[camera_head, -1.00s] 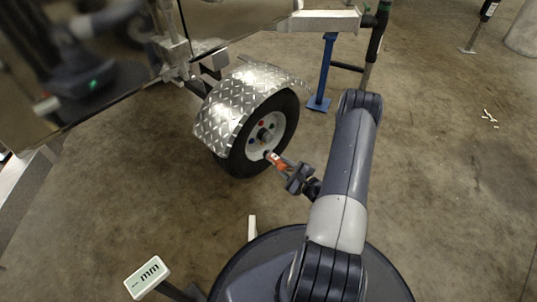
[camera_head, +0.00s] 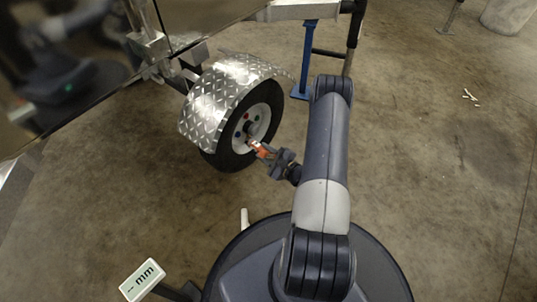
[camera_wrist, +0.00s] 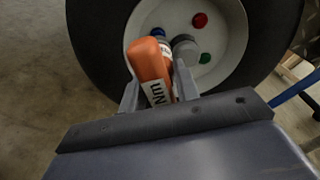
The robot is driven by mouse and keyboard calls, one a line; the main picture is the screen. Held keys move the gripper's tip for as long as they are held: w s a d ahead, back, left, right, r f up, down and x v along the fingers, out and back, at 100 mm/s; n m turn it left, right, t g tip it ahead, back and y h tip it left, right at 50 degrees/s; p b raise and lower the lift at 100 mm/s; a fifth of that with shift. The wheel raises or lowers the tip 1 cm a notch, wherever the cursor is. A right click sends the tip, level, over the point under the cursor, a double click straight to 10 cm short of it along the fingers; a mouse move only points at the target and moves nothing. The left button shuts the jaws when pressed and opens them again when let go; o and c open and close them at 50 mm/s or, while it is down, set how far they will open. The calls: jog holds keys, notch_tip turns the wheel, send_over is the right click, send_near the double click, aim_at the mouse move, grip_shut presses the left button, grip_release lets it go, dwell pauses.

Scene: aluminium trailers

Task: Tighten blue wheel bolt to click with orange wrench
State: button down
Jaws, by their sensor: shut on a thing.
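The white wheel rim (camera_head: 240,141) sits in a black tyre under a metal fender. In the wrist view the blue bolt (camera_wrist: 157,32) shows at the rim, just beyond the wrench and partly hidden by it. The orange wrench (camera_wrist: 148,62) points at the rim, with a white "NM" label on its near part; it also shows in the head view (camera_head: 261,150). My gripper (camera_wrist: 157,90) is shut on the wrench, one finger on each side. Whether the wrench's tip is seated on the blue bolt is hidden.
A red bolt (camera_wrist: 200,20) and a green bolt (camera_wrist: 205,58) sit on the rim near a grey hub (camera_wrist: 185,46). The diamond-plate fender (camera_head: 213,102) covers the tyre's top. A blue stand (camera_head: 305,62) is behind at right.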

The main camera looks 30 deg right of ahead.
aim_at(256, 146)
jog(key=shift+a+r+x, duration=0.1)
jog(key=shift+r+x, duration=0.05)
jog(key=shift+x, duration=1)
jog(key=shift+a+r+x, duration=0.1)
jog(key=shift+x, duration=1.1)
jog(key=m, duration=0.5)
jog(key=shift+d+y, duration=0.1)
jog(key=shift+y, duration=0.2)
jog(key=m, duration=0.5)
jog(key=shift+g, duration=0.3)
jog(key=m+y, duration=0.1)
jog(key=m, duration=0.9)
jog(key=shift+f+y, duration=0.1)
jog(key=shift+y, duration=0.3)
